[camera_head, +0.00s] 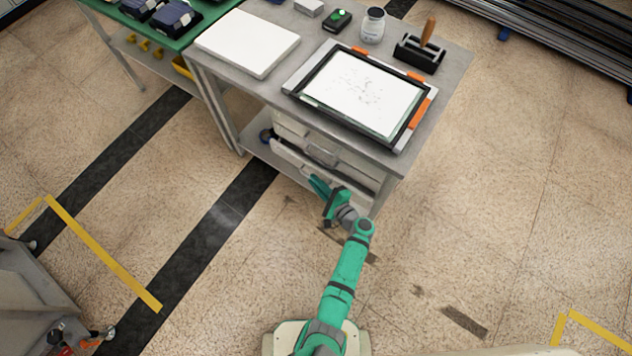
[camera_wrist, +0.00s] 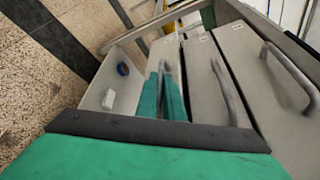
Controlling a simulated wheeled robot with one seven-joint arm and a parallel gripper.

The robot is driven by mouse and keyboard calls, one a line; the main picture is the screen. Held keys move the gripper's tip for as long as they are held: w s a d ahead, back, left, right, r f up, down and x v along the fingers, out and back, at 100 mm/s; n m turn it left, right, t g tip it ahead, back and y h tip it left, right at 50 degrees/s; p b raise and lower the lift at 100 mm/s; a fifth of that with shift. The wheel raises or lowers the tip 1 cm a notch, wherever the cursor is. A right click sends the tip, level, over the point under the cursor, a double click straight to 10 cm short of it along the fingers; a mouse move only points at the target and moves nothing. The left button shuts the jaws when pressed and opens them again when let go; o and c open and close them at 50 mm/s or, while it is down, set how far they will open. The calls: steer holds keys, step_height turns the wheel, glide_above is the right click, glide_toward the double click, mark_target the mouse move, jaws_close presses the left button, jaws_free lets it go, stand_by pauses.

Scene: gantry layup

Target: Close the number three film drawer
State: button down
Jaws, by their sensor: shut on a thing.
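The film drawers are in a grey unit under the bench. In the wrist view their fronts lie sideways, with the top drawer (camera_wrist: 262,95) at right, the middle drawer (camera_wrist: 205,90) beside it and the lowest drawer (camera_wrist: 180,62) at left. Each has a bar handle and a small label too blurred to read. My gripper (camera_wrist: 164,90) has its green fingers closed on the lowest drawer's handle (camera_wrist: 165,66). In the head view my gripper (camera_head: 318,186) is at the drawer unit (camera_head: 292,127). The lowest front seems to stand out; how far I cannot tell.
The bench (camera_head: 440,75) carries a light-box frame (camera_head: 365,95), a white slab (camera_head: 247,42), a jar and a roller. Floor in front is clear.

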mark_target(325, 176)
stand_by(0.7)
steer(key=shift+w+d, duration=1.35)
steer(key=shift+w, duration=0.3)
steer(key=c, duration=1.9)
jaws_free()
steer(key=shift+a, duration=0.1)
steer(key=shift+s, duration=0.1)
steer(key=v, duration=1)
steer(key=shift+s, duration=0.3)
steer(key=shift+d+r, duration=0.15)
steer(key=shift+d, duration=0.1)
steer(key=shift+a, duration=0.1)
